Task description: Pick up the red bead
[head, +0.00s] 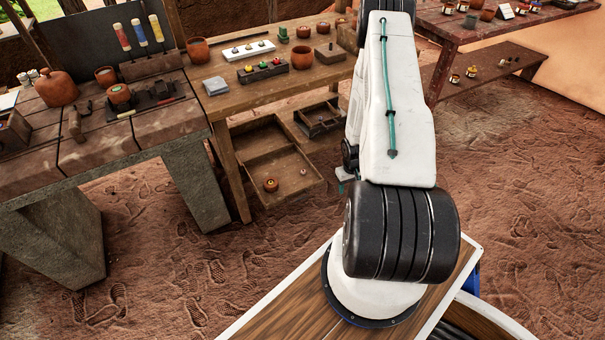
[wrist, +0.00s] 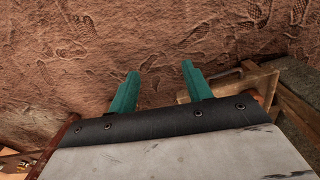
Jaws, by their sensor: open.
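A dark block (head: 262,72) on the wooden table holds small coloured beads in a row. Red, yellow and green show there, but they are too small for me to be sure which is the red bead. My gripper (wrist: 160,82) shows in the wrist view as two teal fingers, spread apart with nothing between them. Below them is bare, footprinted earth. The wrist view shows no bead. In the head view my arm hides most of the gripper, which is away from the block, to its right and nearer to me.
The wooden table (head: 228,98) also bears a white strip (head: 249,49), clay cups and a grey cloth (head: 215,86). An open drawer (head: 300,200) juts out below. A stone-legged bench (head: 140,135) with tools stands left, a reddish table (head: 465,33) at right. The ground between is clear.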

